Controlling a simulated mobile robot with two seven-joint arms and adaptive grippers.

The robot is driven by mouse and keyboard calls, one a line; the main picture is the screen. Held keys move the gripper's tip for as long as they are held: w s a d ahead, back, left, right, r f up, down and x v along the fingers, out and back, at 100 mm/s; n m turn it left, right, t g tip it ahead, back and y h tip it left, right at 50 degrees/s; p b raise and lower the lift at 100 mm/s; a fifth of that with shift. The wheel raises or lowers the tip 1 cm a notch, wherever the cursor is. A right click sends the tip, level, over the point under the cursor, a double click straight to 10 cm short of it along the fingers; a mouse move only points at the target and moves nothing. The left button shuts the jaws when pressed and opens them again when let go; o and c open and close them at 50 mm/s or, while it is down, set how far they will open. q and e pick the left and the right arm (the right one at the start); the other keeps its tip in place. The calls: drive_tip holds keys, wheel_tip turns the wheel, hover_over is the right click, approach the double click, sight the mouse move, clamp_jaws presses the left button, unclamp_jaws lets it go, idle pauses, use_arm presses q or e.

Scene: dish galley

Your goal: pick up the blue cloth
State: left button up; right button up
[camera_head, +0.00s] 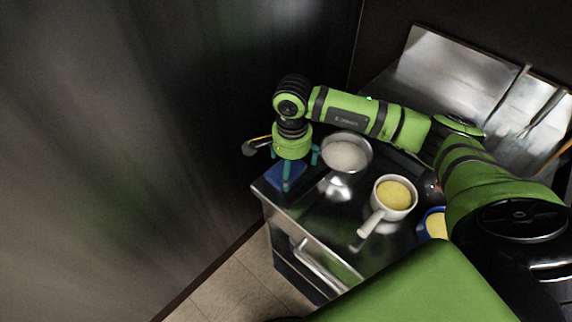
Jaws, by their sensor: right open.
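The blue cloth (298,174) lies flat near the left corner of the steel counter. My right gripper (289,176) points down over the cloth, with its teal fingers spread apart. It is open, and one finger overlaps the cloth in the picture. I cannot tell whether the fingertips touch it. The gripper and its fingers hide part of the cloth. My left gripper is not in view.
A metal bowl with white contents (346,154) stands right of the cloth. A white-handled pan with yellow contents (392,195) and a blue-rimmed bowl (424,222) are farther right. A dark utensil (250,147) is at the counter's left. The counter's front edge (300,229) is close.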

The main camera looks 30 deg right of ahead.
drive_tip(key=shift+f, duration=0.4)
drive_tip(key=c, duration=1)
drive_tip(key=shift+r, duration=0.1)
drive_tip(key=shift+c, duration=0.2)
drive_tip(key=shift+r+b, duration=0.35)
wheel_tip(320, 180, up, 8)
drive_tip(key=b, duration=0.2)
drive_tip(key=shift+a+f+b, duration=0.1)
drive_tip(key=shift+b, duration=0.3)
drive_tip(key=shift+r, duration=0.7)
